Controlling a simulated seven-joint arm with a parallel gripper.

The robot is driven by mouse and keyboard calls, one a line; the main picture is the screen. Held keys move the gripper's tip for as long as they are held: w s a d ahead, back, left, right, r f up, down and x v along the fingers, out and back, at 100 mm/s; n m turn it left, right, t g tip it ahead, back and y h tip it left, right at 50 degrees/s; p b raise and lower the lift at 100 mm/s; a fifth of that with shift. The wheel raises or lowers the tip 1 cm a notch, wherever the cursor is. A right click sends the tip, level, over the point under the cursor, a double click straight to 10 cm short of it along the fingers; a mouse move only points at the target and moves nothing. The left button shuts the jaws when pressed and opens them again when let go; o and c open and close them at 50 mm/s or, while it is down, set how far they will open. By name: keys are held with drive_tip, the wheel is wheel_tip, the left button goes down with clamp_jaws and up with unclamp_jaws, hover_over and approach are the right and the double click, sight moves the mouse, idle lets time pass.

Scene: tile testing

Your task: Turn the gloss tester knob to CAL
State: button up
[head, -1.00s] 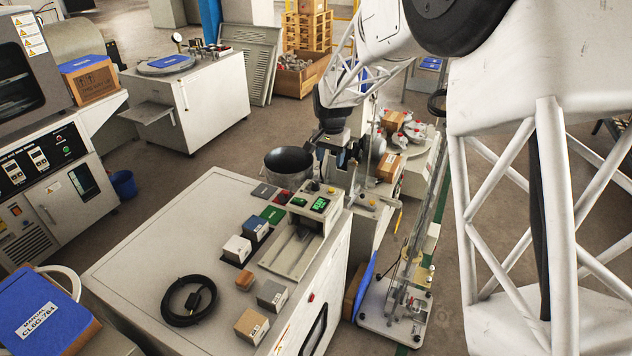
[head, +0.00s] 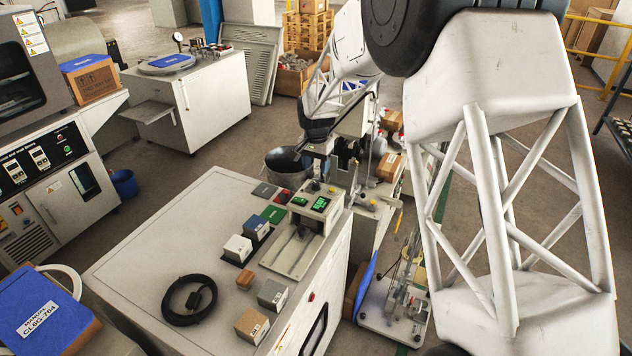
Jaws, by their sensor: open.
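The gloss tester is probably the grey bench instrument (head: 284,262) with two lit green displays, at the right end of the pale cabinet top. Its knob is too small to make out, and so is its setting. My gripper (head: 306,152) is above and behind the instrument, near the dark bucket, and apart from the instrument. It is open, with nothing seen between its fingers; the fingers are small and dark in this view.
The cabinet top (head: 165,235) carries a black cable coil (head: 188,300), several small boxes and a green block (head: 273,214). A dark bucket (head: 285,172) stands behind it. A machine with boxes stands beyond my gripper. The cabinet top's left part is clear.

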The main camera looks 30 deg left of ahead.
sight(316, 182)
drive_tip(key=shift+f, duration=3.35)
drive_tip(key=c, duration=0.9)
